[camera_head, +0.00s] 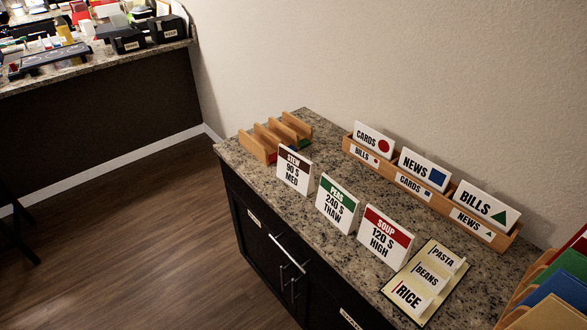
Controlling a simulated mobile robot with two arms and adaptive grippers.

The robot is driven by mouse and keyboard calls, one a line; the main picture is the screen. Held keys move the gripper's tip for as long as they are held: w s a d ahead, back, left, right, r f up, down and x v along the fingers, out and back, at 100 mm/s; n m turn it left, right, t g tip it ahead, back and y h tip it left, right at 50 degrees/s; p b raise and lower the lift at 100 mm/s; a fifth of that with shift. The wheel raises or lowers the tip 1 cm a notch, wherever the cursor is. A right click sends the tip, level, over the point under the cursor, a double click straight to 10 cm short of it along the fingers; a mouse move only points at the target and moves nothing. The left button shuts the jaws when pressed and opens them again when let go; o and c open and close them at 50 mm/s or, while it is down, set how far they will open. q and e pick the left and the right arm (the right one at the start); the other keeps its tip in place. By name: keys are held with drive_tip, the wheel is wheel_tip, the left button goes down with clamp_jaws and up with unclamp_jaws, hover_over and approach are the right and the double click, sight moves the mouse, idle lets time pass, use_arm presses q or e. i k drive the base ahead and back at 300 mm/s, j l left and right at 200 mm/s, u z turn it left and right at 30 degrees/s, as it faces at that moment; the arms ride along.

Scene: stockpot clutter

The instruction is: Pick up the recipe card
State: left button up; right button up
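Three white cards with cooking text stand upright in a row on the granite counter. The STEW card (294,172) has a dark brown header and reads 90 S MED. The PEAS card (337,206) has a green header and reads 240 S THAW. The SOUP card (384,239) has a red header and reads 120 S HIGH. No card is labelled as a recipe card, so I cannot tell which one is meant. Neither of my grippers is in view.
A wooden rack (272,141) stands behind the STEW card. A wooden tray (447,207) along the wall holds CARDS, NEWS and BILLS signs. A yellow board (444,287) carries PASTA, BEANS and RICE labels. Coloured folders (562,284) stand at right. A cluttered counter (120,60) is at upper left.

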sight(296, 171)
drive_tip(key=l+u, duration=0.2)
drive_tip(key=u, duration=0.15)
drive_tip(key=k+l+u, duration=0.1)
drive_tip(key=u, duration=0.25)
drive_tip(key=k+l+u, duration=0.1)
drive_tip(key=l+u, duration=0.25)
